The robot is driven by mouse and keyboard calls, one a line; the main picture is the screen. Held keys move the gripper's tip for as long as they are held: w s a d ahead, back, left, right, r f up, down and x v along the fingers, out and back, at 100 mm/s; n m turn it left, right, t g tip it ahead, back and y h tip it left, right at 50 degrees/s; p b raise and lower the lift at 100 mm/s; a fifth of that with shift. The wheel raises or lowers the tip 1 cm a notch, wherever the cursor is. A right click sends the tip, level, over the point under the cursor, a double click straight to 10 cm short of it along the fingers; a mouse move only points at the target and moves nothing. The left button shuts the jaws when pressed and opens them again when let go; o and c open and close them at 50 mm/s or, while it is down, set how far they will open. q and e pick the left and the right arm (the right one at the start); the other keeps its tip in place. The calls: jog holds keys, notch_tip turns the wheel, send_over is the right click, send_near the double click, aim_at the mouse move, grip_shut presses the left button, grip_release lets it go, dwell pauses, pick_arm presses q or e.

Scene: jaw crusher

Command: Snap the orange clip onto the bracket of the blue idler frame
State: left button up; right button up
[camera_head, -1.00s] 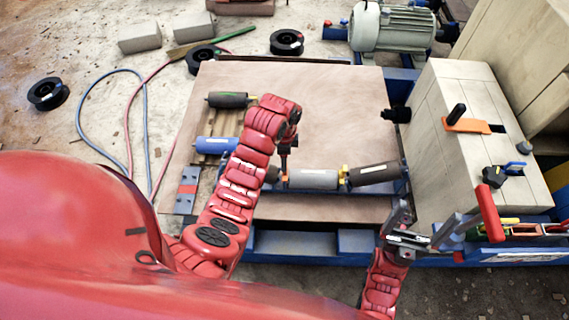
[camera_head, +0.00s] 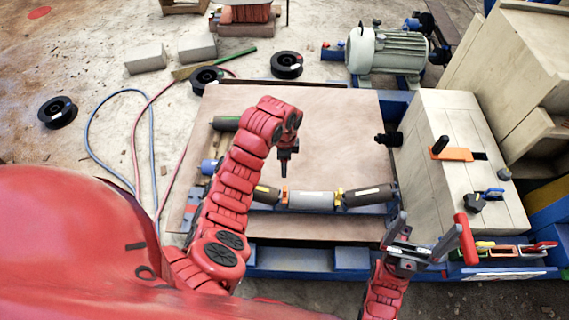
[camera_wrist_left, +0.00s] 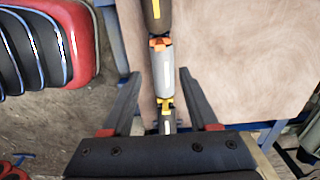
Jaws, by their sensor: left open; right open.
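The orange clip (camera_head: 284,195) sits at the joint between the left dark roller (camera_head: 265,194) and the middle grey roller (camera_head: 311,200) of the blue idler frame (camera_head: 365,211). It also shows in the left wrist view (camera_wrist_left: 160,43); I cannot tell whether it is fully snapped on. A yellow clip (camera_head: 338,198) is at the grey roller's other end. My left gripper (camera_head: 285,157) is open and empty above the rollers, apart from the clip. Its fingers show either side of the grey roller in the wrist view. My right gripper (camera_head: 423,230) is open at the lower right.
A wooden crate (camera_head: 430,120) with an orange-based handle (camera_head: 450,153) stands at the right. A red-handled tool (camera_head: 466,237) is close beside my right gripper. A green motor (camera_head: 385,52) and black spools (camera_head: 287,64) lie behind. The board (camera_head: 330,120) behind the rollers is bare.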

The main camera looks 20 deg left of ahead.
aim_at(285, 188)
pick_arm(q)
jog(key=shift+w, duration=0.15)
jog(key=shift+c, duration=1.2)
jog(key=shift+w+a+f+n+h, duration=0.1)
jog(key=shift+w+f+n+h, duration=0.2)
jog(key=shift+n, duration=0.2)
jog(key=shift+c, duration=1.1)
jog(key=w+f+n, duration=0.1)
jog(key=n, duration=0.1)
jog(key=w+f+n+h+p, duration=0.1)
jog(key=w+f+n, duration=0.1)
jog(key=shift+w+h, duration=0.2)
jog(key=shift+h, duration=0.1)
grip_shut()
jog(key=shift+d+f+n+p, duration=1.35)
jog(key=shift+d+f+n, duration=0.55)
jog(key=shift+n, duration=1.1)
jog(key=s+a, duration=0.1)
jog(key=s+a+y, duration=0.2)
jog(key=s, duration=0.1)
jog(key=shift+a+r+p, duration=0.1)
jog(key=shift+r+p, duration=0.15)
jog(key=shift+p, duration=0.15)
jog(key=shift+s+a+f, duration=0.1)
jog(key=shift+s, duration=0.05)
notch_tip(285, 188, down, 6)
jog(key=b, duration=0.5)
jog(key=shift+b, duration=0.3)
